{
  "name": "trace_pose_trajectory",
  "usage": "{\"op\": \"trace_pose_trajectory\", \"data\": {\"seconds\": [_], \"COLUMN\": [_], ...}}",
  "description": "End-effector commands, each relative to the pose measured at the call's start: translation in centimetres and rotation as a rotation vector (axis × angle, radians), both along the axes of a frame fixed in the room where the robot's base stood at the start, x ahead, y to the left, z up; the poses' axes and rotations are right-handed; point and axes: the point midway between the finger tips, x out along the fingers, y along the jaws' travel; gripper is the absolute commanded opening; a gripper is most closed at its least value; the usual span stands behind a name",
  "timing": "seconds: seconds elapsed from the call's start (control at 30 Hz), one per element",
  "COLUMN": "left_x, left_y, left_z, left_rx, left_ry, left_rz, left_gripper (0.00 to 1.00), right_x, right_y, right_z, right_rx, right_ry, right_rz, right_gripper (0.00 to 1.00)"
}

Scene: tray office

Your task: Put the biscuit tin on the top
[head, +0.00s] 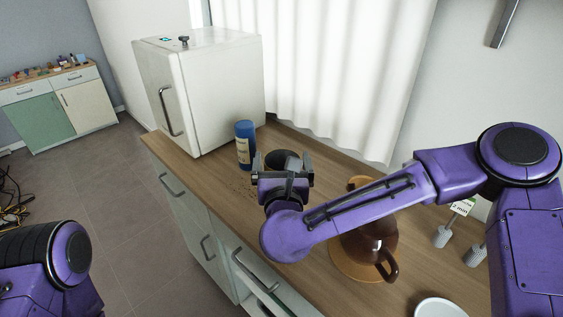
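A blue-capped cylindrical container (245,148) with a pale label stands upright on the wooden counter beside the white fridge-like cabinet (222,85). A dark round vessel (284,158) is just beyond my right gripper (283,174), partly hidden by it. I cannot tell which of these, if either, is the biscuit tin. My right gripper's fingers are spread apart; the dark vessel shows between and behind them, and contact cannot be seen. The cabinet's top (215,39) is mostly bare, with a small black knob-like item (184,40) on it.
A brown teapot (372,247) stands on a round wooden board (345,262) under my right forearm. A white dish (440,308) and grey ridged cylinders (442,236) are at the right. A low sideboard (60,107) stands far left.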

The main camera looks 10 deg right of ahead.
Motion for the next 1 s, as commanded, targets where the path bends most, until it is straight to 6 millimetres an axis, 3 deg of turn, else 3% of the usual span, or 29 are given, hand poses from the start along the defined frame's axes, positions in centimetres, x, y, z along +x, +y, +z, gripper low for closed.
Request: {"op": "trace_pose_trajectory", "data": {"seconds": [0.17, 0.23, 0.5, 0.7, 1.0], "left_x": [0.0, 0.0, 0.0, 0.0, 0.0], "left_y": [0.0, 0.0, 0.0, 0.0, 0.0], "left_z": [0.7, -0.2, -2.7, -3.4, -3.4], "left_rx": [0.0, 0.0, 0.0, 0.0, 0.0], "left_ry": [0.0, 0.0, 0.0, 0.0, 0.0], "left_rz": [0.0, 0.0, 0.0, 0.0, 0.0], "left_gripper": [0.43, 0.43, 0.43, 0.43, 0.43], "right_x": [0.0, -1.0, -7.8, -11.1, -11.8], "right_y": [0.0, 0.3, 1.7, 2.3, 2.4], "right_z": [0.7, 0.1, 0.0, 0.2, 0.3], "right_rx": [0.0, 0.0, -0.003, 0.0, 0.0], "right_ry": [0.0, -0.002, -0.004, -0.002, 0.001], "right_rz": [0.0, 0.003, 0.006, 0.003, -0.001], "right_gripper": [1.0, 1.0, 1.0, 1.0, 1.0]}}
